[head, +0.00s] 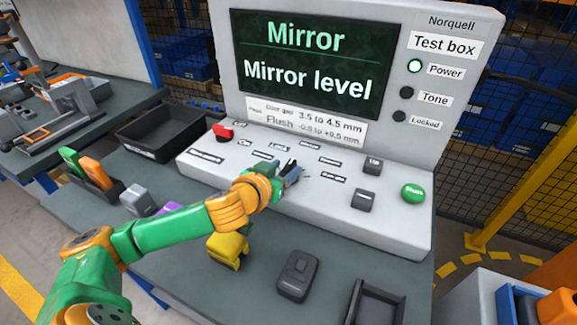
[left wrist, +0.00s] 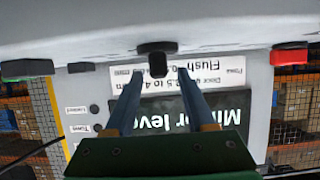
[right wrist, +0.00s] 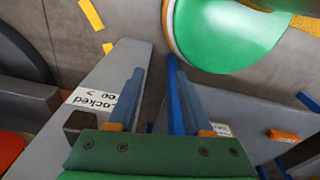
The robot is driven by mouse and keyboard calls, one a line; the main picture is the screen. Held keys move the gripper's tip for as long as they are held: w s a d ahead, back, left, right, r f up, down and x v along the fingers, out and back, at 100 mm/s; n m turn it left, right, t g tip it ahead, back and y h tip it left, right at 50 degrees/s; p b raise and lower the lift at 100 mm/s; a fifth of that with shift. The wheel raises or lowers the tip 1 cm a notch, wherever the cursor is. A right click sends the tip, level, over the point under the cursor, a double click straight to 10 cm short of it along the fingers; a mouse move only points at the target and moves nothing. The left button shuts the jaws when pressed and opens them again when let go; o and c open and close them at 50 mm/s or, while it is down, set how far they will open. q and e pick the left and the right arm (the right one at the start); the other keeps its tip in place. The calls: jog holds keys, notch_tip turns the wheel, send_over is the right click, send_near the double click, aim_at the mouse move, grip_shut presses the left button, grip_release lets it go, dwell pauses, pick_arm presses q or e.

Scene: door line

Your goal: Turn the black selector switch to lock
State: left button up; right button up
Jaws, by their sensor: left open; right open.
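The black selector switch (left wrist: 155,57) is a dark knob on the grey test box in the left wrist view. My left gripper (left wrist: 156,76) is open, with one blue fingertip on each side of the switch; I cannot tell whether they touch it. In the head view my left gripper (head: 293,176) is over the middle of the sloping panel and largely hides the switch, so its pointing direction is unclear. The test box's Locked lamp (head: 402,120) is dark. My right gripper (right wrist: 152,75) is open and empty in the right wrist view, outside the head view.
The panel also carries a red button (head: 222,132), an Up switch (head: 372,166) and a green button (head: 413,193). The screen (head: 305,65) reads "Mirror level". A yellow part (head: 228,249) and a grey part (head: 298,277) lie on the bench in front. A black tray (head: 160,130) stands left.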

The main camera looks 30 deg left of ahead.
pick_arm(q)
jog(key=shift+x, duration=1.35)
grip_shut()
jog(key=shift+n+y, duration=0.3)
jog(key=n+y+p, duration=0.1)
jog(key=n+y, duration=0.1)
jog(key=shift+d+g+y, duration=0.1)
jog(key=shift+g+y, duration=0.2)
jog(key=shift+y, duration=0.1)
jog(key=shift+n+g+y, duration=0.7)
jog(key=shift+n+y, duration=0.8)
jog(key=shift+n, duration=0.1)
grip_release()
